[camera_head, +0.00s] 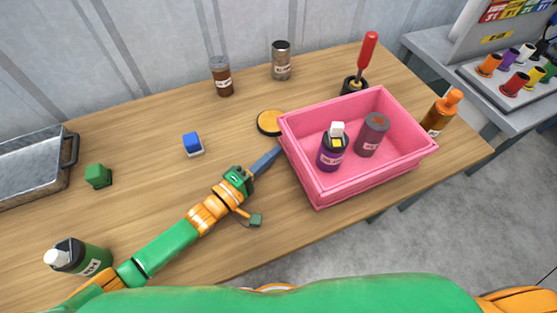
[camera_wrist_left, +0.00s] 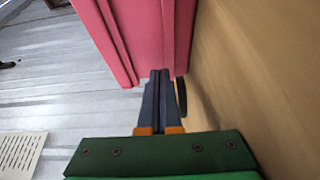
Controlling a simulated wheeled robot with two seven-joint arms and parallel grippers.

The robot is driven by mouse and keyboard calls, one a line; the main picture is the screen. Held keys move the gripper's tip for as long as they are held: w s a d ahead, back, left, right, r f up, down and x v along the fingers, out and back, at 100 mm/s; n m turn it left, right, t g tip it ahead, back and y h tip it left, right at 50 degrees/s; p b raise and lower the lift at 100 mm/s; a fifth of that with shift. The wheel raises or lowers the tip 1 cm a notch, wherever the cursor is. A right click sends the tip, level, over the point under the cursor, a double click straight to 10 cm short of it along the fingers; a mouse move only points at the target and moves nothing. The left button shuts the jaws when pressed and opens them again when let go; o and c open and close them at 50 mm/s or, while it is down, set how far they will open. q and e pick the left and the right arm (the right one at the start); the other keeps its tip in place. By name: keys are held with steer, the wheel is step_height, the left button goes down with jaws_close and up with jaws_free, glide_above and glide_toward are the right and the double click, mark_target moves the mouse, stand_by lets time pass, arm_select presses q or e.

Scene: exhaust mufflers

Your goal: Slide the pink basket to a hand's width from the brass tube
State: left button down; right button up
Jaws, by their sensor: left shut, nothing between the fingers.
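The pink basket (camera_head: 375,178) stands on the right part of the table, holding a purple bottle with a white cap (camera_head: 331,152) and a dark grey can (camera_head: 372,134). My left gripper (camera_head: 278,151) is shut and empty, its fingertips at the basket's left wall. In the left wrist view the closed fingers (camera_wrist_left: 163,76) point at the pink wall (camera_wrist_left: 138,35); I cannot tell if they touch it. No thing shows clearly as a brass tube; a brownish-grey metallic can (camera_head: 281,62) stands at the back. My right gripper is not in view.
A round yellow-topped disc (camera_head: 269,122) lies close by the basket's back left corner. A red-handled tool in a dark holder (camera_head: 354,85) stands behind the basket, an orange-capped bottle (camera_head: 440,113) to its right. A brown jar (camera_head: 221,77) and blue block (camera_head: 193,143) stand left.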

arm_select(q)
steer(key=shift+d+r, duration=0.1)
steer(key=shift+d, duration=0.45)
steer(key=shift+a, duration=0.2)
steer(key=shift+d, duration=0.8)
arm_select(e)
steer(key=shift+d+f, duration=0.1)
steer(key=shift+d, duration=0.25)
